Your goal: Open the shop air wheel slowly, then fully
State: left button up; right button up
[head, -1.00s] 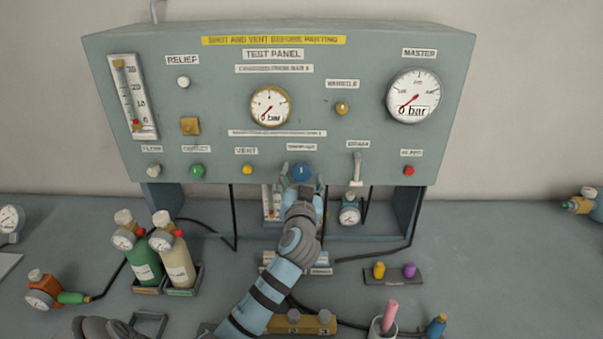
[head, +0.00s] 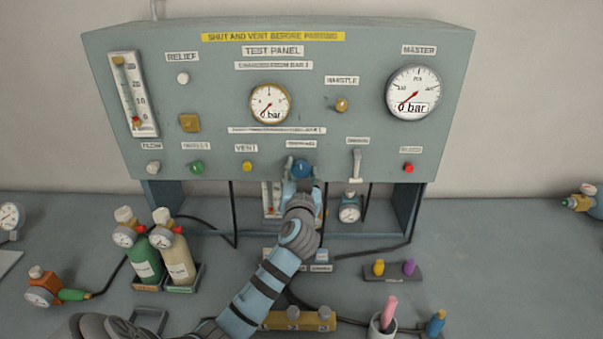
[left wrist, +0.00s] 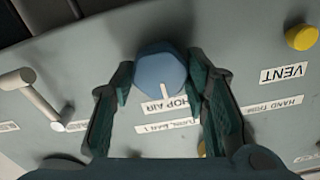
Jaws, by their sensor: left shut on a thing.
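The blue shop air wheel (head: 303,169) sits on the lower middle of the test panel (head: 220,110). The middle gauge (head: 270,103) and the master gauge (head: 414,93) both read 0 bar. My right gripper is not in view.
A yellow vent knob (head: 247,167) and a lever (head: 357,166) flank the wheel. Green and cream bottles (head: 178,262) stand in holders at left. A cup (head: 382,325) and a small rack (head: 393,273) are at right. Black hoses cross the bench.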

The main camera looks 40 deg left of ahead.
pick_arm(q)
jog(key=shift+f+n+b, duration=0.15)
jog(key=shift+n+b, duration=0.95)
jog(key=shift+b, duration=0.1)
jog(key=n+b, duration=0.6)
jog(key=n, duration=0.1)
jog(key=shift+a+n+b, duration=0.1)
jog(key=shift+n+b, duration=0.2)
jog(key=shift+b, duration=0.1)
jog(key=shift+n+b, duration=0.7)
jog(key=shift+n, duration=0.3)
jog(key=o, duration=1.1)
jog(key=shift+o, duration=0.2)
